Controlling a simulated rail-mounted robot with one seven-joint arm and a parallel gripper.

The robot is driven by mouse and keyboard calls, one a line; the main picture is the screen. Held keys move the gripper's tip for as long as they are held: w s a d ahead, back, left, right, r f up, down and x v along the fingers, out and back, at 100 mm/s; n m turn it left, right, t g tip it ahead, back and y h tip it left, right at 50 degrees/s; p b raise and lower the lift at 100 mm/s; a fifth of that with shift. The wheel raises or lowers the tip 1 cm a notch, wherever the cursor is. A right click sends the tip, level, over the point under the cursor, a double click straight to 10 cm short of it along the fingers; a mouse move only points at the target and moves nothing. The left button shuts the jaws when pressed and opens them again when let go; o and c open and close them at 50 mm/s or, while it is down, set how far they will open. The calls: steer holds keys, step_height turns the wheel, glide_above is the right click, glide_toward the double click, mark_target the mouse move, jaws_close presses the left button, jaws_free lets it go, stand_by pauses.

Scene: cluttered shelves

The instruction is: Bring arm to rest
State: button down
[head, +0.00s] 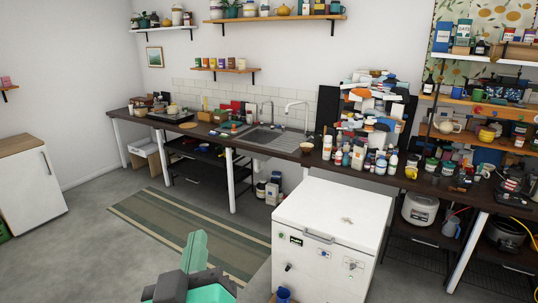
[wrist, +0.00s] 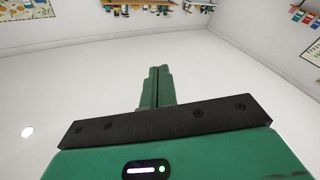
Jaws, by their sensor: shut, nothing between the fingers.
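My gripper (wrist: 157,88) shows in the wrist view with its two green fingers closed together and nothing between them. It points toward a bare pale wall or ceiling surface. In the head view, part of my green arm with a dark grey joint shows at the bottom, left of the white chest freezer. No object is held.
A white chest freezer (head: 331,213) stands close on the right. A long dark counter (head: 300,152) with a sink (head: 268,139) and heaped goods runs behind it. A striped rug (head: 180,228) lies on open floor. A white cabinet (head: 28,187) stands at the left.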

steer(key=s+d+r+m+t+h, duration=0.4)
steer(key=s+d+r+m+t, duration=0.25)
steer(key=s+d+r, duration=0.75)
step_height(320, 180, up, 18)
steer(key=w+g+y+p, duration=0.1)
steer(key=p, duration=1.6)
steer(key=shift+w+a+r+p, duration=0.15)
steer(key=shift+w+p, duration=0.15)
